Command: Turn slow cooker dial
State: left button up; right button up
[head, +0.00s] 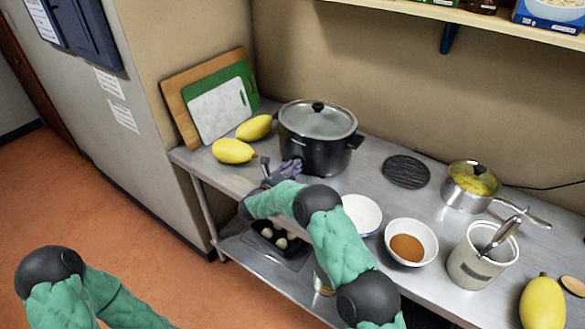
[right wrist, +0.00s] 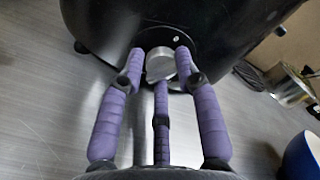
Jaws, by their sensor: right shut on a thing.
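The black slow cooker (head: 316,141) with a glass lid stands on the metal counter near the back wall. It also fills the top of the right wrist view (right wrist: 225,20). Its round silver dial (right wrist: 160,64) sits on the lower front of the body. My right gripper (head: 292,166) is at the cooker's front. In the right wrist view its purple fingers (right wrist: 160,68) are closed around the dial, one on each side and one below. In the head view the gripper hides the dial. My left arm shows at the lower left, but its gripper is out of view.
Yellow melons (head: 233,151) and cutting boards (head: 217,108) are left of the cooker. A black trivet (head: 407,171), a saucepan (head: 467,199), a bowl of brown powder (head: 410,242), a white bowl (head: 362,214) and a utensil crock (head: 478,262) stand to the right.

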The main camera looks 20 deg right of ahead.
jog(key=shift+r+n, duration=0.15)
jog(key=shift+n, duration=0.15)
jog(key=shift+w+n+b, duration=0.1)
jog(key=shift+n+b, duration=0.45)
jog(key=shift+n, duration=0.65)
jog(key=shift+r+n, duration=0.1)
jog(key=shift+n, duration=1.8)
jog(key=shift+a, duration=0.1)
jog(key=o, duration=1.1)
jog(key=shift+w, duration=0.1)
jog(key=shift+f, duration=0.2)
